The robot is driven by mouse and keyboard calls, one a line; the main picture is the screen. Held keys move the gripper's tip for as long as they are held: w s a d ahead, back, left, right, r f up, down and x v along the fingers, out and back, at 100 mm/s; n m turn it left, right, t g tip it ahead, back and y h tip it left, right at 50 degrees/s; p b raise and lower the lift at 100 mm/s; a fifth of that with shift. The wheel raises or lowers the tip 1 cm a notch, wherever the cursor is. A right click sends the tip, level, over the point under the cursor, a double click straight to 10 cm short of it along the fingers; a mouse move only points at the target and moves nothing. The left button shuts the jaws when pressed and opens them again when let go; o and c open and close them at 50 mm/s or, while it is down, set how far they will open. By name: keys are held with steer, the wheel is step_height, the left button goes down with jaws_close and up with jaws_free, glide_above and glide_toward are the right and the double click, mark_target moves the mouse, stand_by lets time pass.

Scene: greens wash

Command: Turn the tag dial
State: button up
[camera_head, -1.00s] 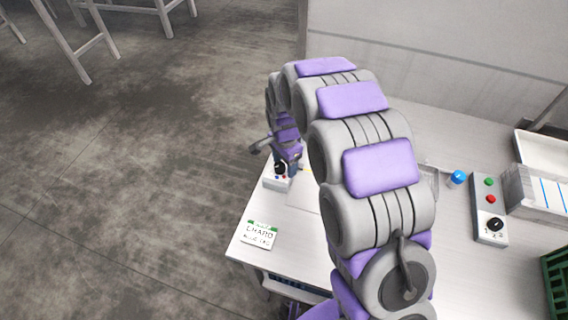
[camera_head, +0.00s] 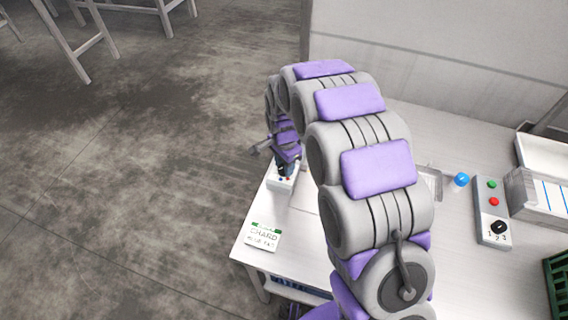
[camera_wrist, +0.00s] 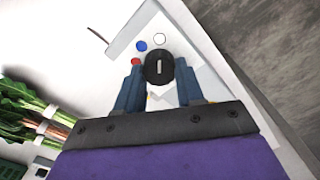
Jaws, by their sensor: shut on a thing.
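The tag dial is a round black knob (camera_wrist: 158,68) with a white pointer mark, on a white box (camera_head: 281,184) at the table's far left edge. The box's face also shows in the wrist view (camera_wrist: 187,45), with blue, white and red dots around the knob. The pointer lies roughly along the line toward the wrist. My gripper (camera_wrist: 159,80) has one blue finger on each side of the knob and is shut on it. In the head view my gripper (camera_head: 284,166) covers the knob.
A green-and-white CHARD card (camera_head: 264,237) lies near the table's left edge. Bundled greens (camera_wrist: 30,112) lie beside the box. At right are a panel (camera_head: 491,212) with buttons and a numbered dial, a blue cap (camera_head: 461,179) and a green crate (camera_head: 556,282).

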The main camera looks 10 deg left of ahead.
steer(key=shift+s+a+n+p, duration=0.1)
steer(key=shift+s+n+p, duration=0.1)
steer(key=shift+n+p, duration=0.2)
steer(key=n+p, duration=0.3)
steer(key=shift+n, duration=0.3)
steer(key=n+p, duration=0.2)
steer(key=n, duration=0.2)
steer(key=shift+n+p, duration=0.3)
steer(key=n+p, duration=0.2)
steer(key=n, duration=0.2)
steer(key=shift+f, duration=0.1)
steer(key=shift+a+n+p, duration=0.1)
steer(key=shift+n+p, duration=0.55)
steer(key=shift+n, duration=1.85)
steer(key=o, duration=1)
steer(key=shift+o, duration=0.2)
steer(key=shift+w, duration=0.1)
